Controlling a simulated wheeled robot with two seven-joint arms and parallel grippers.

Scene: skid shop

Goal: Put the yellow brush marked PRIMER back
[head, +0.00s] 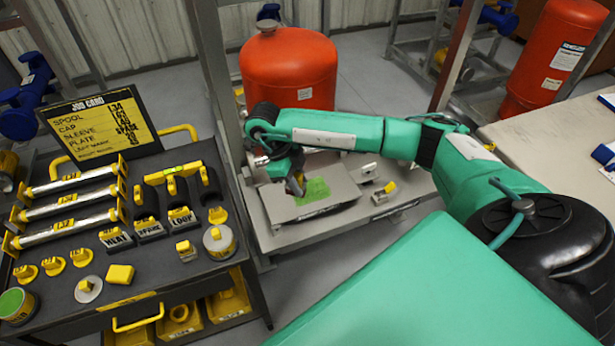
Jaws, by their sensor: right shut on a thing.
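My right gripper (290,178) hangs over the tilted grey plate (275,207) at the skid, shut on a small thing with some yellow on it. This looks like the yellow brush (296,187); the jaws hide most of it, and no PRIMER lettering can be read. The brush is just above or touching the plate, beside a bright green patch (316,188); I cannot tell which. An open tin with green inside (13,303) stands at the cart's front left corner. My left gripper is not in view.
The dark tool cart (150,270) at left holds yellow-ended bars, labelled blocks, yellow pieces and another tin (219,241). A job card board (98,120) stands at its back. A red tank (288,65) stands behind the plate. Grey frame posts (225,110) rise between cart and plate.

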